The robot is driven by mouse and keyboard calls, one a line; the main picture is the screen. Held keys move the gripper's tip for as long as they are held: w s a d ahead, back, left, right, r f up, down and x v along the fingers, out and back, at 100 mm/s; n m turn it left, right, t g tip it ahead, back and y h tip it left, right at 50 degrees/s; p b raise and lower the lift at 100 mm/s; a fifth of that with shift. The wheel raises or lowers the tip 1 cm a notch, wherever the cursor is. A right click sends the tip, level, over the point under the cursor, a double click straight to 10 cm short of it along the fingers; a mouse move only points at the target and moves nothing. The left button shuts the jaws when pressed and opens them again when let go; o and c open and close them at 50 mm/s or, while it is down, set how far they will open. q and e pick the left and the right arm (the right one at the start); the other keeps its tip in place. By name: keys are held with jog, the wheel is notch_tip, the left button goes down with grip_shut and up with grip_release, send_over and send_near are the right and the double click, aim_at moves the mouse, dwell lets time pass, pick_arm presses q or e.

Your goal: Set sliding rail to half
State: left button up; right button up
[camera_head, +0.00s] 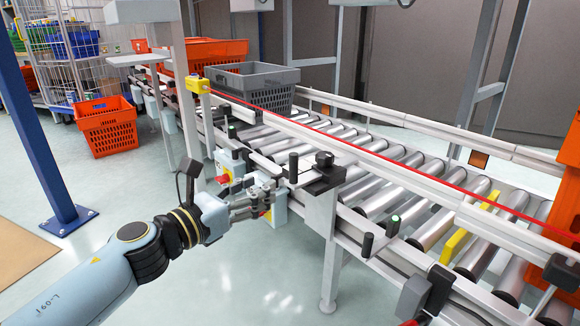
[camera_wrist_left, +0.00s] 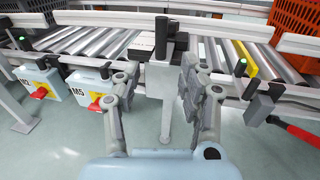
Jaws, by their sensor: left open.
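The sliding rail's black mount (camera_head: 322,178) sits on the near side of the roller conveyor, with an upright black handle (camera_head: 293,167) at its near end. In the left wrist view the handle (camera_wrist_left: 161,37) stands ahead, between the fingers in the picture, beside a black block (camera_wrist_left: 180,42). My left gripper (camera_head: 268,190) is open and empty, just left of and slightly below the handle in the head view. Its spread fingers also show in the left wrist view (camera_wrist_left: 158,75). I see no clear contact with the handle. My right gripper is not in view.
Grey switch boxes with red-and-yellow knobs (camera_wrist_left: 104,102) hang left of the gripper. A grey tote (camera_head: 252,86) and an orange tote (camera_head: 568,225) are on the conveyor. A yellow bar (camera_head: 455,245) lies across the rollers. A conveyor leg (camera_head: 329,275) stands below the mount.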

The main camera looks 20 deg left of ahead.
aim_at(291, 167)
pick_arm(q)
jog(key=x, duration=0.7)
jog(key=r+x, duration=0.1)
jog(key=x, duration=0.3)
jog(key=shift+w+d, duration=0.1)
grip_shut()
